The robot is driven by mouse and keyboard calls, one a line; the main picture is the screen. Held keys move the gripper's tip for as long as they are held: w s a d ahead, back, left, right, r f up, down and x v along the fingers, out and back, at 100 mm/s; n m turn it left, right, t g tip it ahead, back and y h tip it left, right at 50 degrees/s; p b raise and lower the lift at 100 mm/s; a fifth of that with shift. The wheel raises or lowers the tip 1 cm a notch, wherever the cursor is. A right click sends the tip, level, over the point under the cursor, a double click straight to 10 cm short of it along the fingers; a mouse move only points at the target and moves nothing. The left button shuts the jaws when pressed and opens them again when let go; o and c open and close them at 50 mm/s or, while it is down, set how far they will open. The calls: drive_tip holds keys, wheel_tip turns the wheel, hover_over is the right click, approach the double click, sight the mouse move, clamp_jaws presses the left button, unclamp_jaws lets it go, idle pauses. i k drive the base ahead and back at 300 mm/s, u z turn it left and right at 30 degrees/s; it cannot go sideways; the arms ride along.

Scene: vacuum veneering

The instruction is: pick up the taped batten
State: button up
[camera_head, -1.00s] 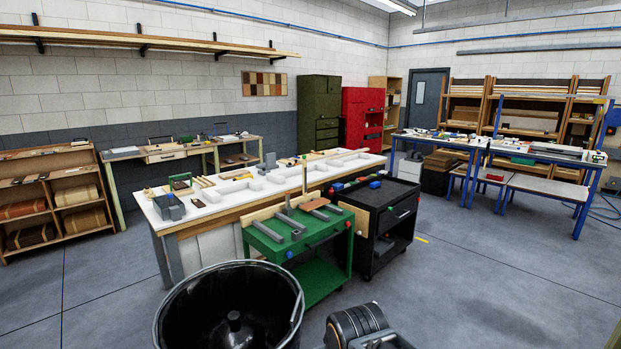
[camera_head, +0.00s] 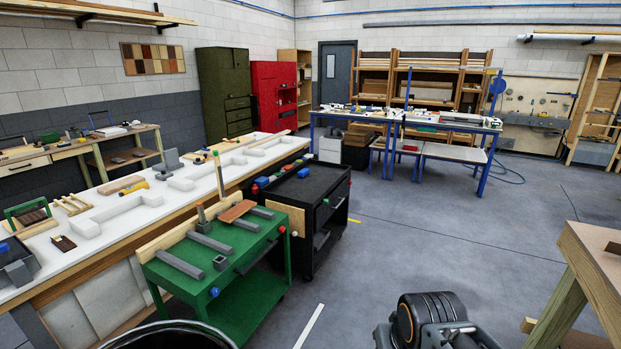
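I cannot make out a batten with clear tape on it. Thin upright wooden pieces (camera_head: 219,177) stand at the back of the green cart (camera_head: 262,240). Several grey bars (camera_head: 181,264) and a reddish-brown flat piece (camera_head: 237,211) lie on the cart top. Light wooden strips (camera_head: 71,204) and a board with a yellow item (camera_head: 138,188) beside it lie on the long white-topped bench (camera_head: 122,217). Black and grey parts at the bottom of the picture look like my own arm. My gripper's fingers do not show.
A black cart (camera_head: 300,190) stands directly behind the green one. A black round tub (camera_head: 170,336) is at the bottom edge. A wooden table (camera_head: 585,262) juts in from the right. Blue-framed tables (camera_head: 488,128) stand farther back. The floor (camera_head: 400,240) between is open.

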sight(254, 145)
drive_tip(key=z, duration=0.6)
drive_tip(key=i, duration=2.05)
drive_tip(key=u, duration=0.35)
drive_tip(key=i, duration=1.8)
drive_tip(key=u, duration=1.15)
drive_tip(key=i, duration=0.4)
drive_tip(key=u, duration=0.15)
